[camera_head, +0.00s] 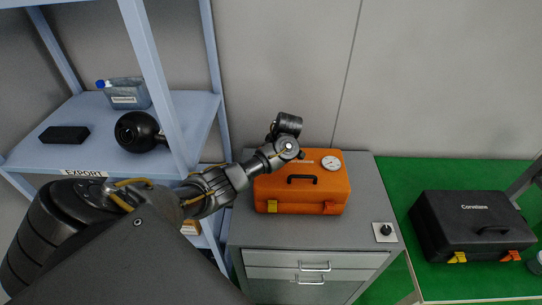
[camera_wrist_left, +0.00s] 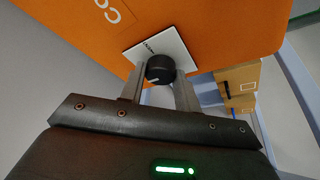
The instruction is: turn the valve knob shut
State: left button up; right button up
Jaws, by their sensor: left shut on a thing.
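In the left wrist view a round black knob (camera_wrist_left: 160,67) with a pale pointer mark sits on a white square plate (camera_wrist_left: 172,42), against the orange case (camera_wrist_left: 220,22). My left gripper (camera_wrist_left: 160,76) has one finger on each side of this knob and is shut on it. In the head view my left arm reaches to the back left part of the orange case (camera_head: 276,194) on the grey cabinet; the fingers and the held knob are hidden there. My right gripper is not in view.
A white round gauge (camera_head: 331,163) is on the orange case. Another black knob (camera_head: 386,230) on a white plate is at the cabinet's right front. A black case (camera_head: 468,226) lies on the green surface at right. A blue shelf (camera_head: 208,110) stands left, close to my arm.

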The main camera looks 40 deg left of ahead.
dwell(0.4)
pick_arm(q)
jog(key=o, duration=1)
